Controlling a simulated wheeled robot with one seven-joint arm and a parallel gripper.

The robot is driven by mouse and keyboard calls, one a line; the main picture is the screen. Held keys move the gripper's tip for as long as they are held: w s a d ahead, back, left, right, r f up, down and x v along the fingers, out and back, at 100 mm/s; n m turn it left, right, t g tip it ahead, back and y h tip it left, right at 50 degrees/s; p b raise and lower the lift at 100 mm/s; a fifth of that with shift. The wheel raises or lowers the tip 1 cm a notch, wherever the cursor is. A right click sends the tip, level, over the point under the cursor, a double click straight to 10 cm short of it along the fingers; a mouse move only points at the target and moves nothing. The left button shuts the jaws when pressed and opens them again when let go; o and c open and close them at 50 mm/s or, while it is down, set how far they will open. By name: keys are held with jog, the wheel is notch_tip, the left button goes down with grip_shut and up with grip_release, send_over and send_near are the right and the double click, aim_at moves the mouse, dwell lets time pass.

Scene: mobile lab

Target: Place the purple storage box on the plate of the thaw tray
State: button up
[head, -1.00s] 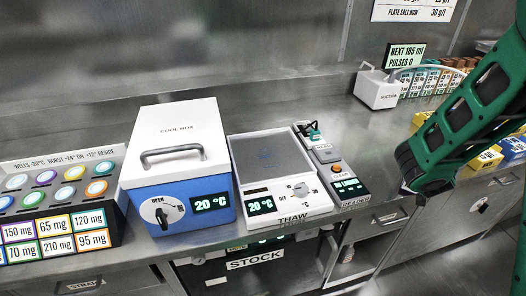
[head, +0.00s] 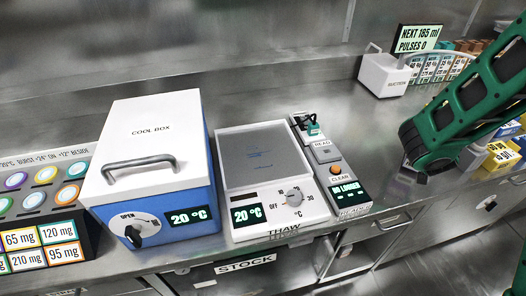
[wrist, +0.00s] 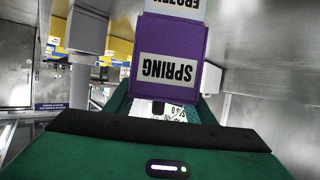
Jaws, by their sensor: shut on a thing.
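The purple storage box (wrist: 170,62), labelled SPRING, shows in the wrist view at the top centre, its label upside down. My gripper (wrist: 160,108) is shut on this box; the fingertips are mostly hidden. In the head view my green arm comes in at the right, over the counter, and the held box cannot be made out there. The thaw tray (head: 285,219) stands mid-counter, white, with a flat grey plate (head: 257,158) on top that looks bare. Its display reads 20 °C. My arm is to the right of the tray, apart from it.
A blue and white cool box (head: 160,125) with a handle stands close left of the tray. A narrow reader (head: 327,160) stands close right. Yellow boxes (head: 497,155) and a suction unit (head: 385,75) are further right. Bare counter lies between reader and arm.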

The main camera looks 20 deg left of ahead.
jog(key=s+a+r+n+y, duration=0.2)
jog(key=a, duration=0.7)
jog(key=s+a+r+n+y, duration=0.1)
jog(key=s+a+r+y, duration=0.1)
jog(key=a, duration=0.7)
jog(key=s+a+r+n+y, duration=0.2)
jog(key=a, duration=0.7)
jog(key=s+a+r+n+g+y, duration=0.1)
jog(key=s+a+r+n+y, duration=0.2)
jog(key=s+a, duration=0.75)
jog(key=s+a+r+n+y, duration=0.2)
jog(key=s+a+r, duration=0.3)
jog(key=s+a, duration=0.5)
jog(key=w+f, duration=1.1)
jog(key=w, duration=0.1)
jog(key=shift+a+f, duration=0.15)
jog(key=shift+a, duration=0.2)
jog(key=shift+w+f, duration=0.1)
jog(key=shift+f, duration=0.05)
jog(key=o, duration=1.3)
